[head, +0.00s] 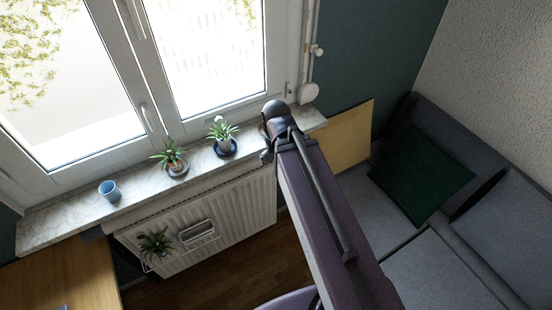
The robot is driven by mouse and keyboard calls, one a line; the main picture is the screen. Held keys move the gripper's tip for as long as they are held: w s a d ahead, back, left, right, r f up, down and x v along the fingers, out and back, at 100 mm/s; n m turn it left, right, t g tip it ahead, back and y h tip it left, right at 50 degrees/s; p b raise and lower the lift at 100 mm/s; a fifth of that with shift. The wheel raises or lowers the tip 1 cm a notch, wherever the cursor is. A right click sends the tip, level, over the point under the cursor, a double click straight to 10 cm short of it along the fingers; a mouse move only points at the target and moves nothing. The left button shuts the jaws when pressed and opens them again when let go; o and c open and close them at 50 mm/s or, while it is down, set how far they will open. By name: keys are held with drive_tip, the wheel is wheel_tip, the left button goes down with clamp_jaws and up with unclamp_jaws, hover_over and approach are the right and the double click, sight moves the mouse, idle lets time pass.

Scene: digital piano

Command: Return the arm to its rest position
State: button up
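My arm reaches up from the bottom right of the head view, a long purple-grey link with a dark rod along it. It ends in a dark rounded joint in front of the window sill's right end. I cannot make out my gripper or its fingers here, nor anything held. The digital piano is not in view.
The marble window sill (60,221) carries a blue cup (109,190) and two potted plants, one left (172,161) and one right (224,139). A white radiator (240,212) is below, with another plant (156,244) before it. A grey sofa (440,275) with a green cushion (421,174) stands right.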

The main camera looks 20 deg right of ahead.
wheel_tip(320, 180, down, 7)
drive_tip(key=b, duration=0.7)
drive_tip(key=shift+a, duration=0.1)
idle(1.1)
